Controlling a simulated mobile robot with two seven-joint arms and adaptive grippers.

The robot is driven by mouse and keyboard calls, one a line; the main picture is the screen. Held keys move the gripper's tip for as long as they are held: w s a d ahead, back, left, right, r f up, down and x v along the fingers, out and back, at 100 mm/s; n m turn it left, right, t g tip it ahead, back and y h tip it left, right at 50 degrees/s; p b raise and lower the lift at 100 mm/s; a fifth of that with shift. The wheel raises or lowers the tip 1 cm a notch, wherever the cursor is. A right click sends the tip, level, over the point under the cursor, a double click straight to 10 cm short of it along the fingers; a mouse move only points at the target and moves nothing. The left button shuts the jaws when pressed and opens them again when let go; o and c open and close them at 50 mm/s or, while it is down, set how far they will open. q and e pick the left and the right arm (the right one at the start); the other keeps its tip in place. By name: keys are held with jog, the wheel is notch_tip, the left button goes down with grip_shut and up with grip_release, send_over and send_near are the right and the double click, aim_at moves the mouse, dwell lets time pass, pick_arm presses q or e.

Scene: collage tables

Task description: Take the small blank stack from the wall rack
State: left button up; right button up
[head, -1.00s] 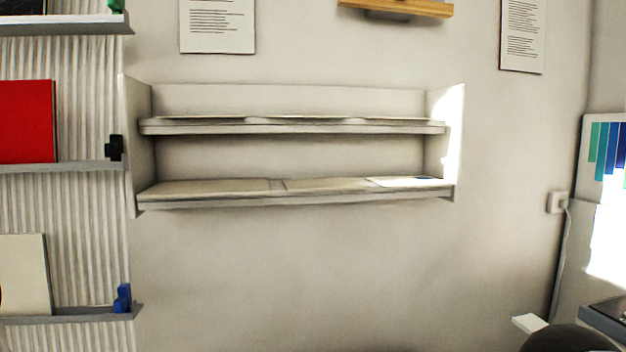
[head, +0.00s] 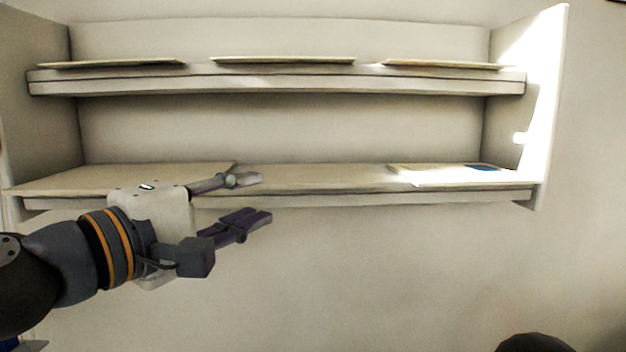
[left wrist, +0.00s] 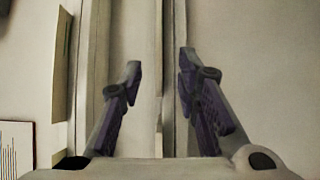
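The white wall rack (head: 300,85) has two shelves. On the upper shelf lie three thin flat cream stacks: left (head: 110,64), middle (head: 283,60) and right (head: 440,65). The lower shelf holds a wide cream stack (head: 120,178) at left, a flat cream surface (head: 315,178) in the middle, and a pale stack with a blue patch (head: 450,176) at right. I cannot tell which is the small blank one. My left gripper (head: 256,198) is open and empty before the lower shelf's front edge, left of centre; the edge shows between its fingers (left wrist: 159,65). My right gripper is not in view.
The rack's side panels (head: 535,100) close off both ends. The upper shelf overhangs the lower one with a modest gap. Bare wall (head: 400,270) lies below the rack. A print with coloured stripes (left wrist: 14,148) shows in the left wrist view.

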aim_at(285, 186)
pick_arm(q)
jog(key=x, duration=0.7)
jog(key=shift+d, duration=0.35)
jog(key=shift+a+r, duration=0.1)
jog(key=shift+r, duration=0.05)
grip_shut()
